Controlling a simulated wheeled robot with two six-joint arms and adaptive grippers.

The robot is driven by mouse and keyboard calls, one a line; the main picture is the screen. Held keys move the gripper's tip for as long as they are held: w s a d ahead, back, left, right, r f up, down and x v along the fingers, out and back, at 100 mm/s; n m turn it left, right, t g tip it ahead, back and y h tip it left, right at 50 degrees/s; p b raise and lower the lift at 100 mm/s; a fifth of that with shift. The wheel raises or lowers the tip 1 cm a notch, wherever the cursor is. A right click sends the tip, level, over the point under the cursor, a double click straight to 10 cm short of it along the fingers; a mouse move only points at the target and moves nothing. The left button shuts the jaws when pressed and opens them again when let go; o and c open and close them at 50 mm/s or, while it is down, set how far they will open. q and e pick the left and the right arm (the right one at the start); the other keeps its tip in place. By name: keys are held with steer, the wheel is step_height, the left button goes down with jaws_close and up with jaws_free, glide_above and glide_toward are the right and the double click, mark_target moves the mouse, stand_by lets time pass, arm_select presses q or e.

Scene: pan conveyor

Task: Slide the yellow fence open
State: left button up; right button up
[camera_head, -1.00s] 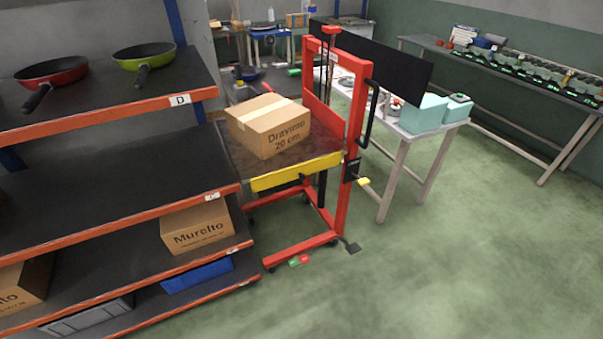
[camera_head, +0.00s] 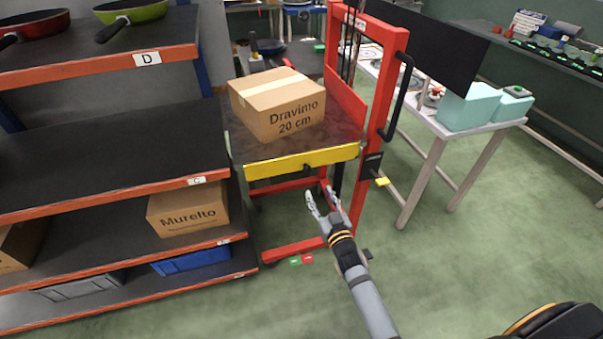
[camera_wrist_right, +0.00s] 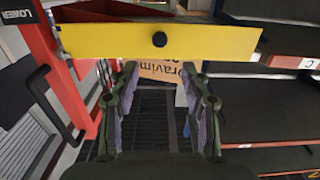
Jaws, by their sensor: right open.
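The yellow fence (camera_head: 301,163) runs along the front edge of the red lift's platform, in front of a cardboard box marked Dravimo (camera_head: 279,103). My right gripper (camera_head: 324,199) is open and empty, below and in front of the fence. My left gripper is not in view.
The red lift frame (camera_head: 383,107) with a black handle (camera_head: 401,100) stands right of the platform. A shelf rack (camera_head: 110,200) with boxes and pans is on the left. A table with turquoise blocks (camera_head: 468,106) is behind right. The floor at right is clear.

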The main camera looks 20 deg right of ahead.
mark_target(308, 170)
steer(key=w+b, duration=0.1)
steer(key=w, duration=0.9)
steer(key=shift+w+a, duration=0.15)
steer(key=shift+w, duration=0.05)
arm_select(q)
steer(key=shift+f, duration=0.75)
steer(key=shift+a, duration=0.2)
arm_select(e)
jaws_close()
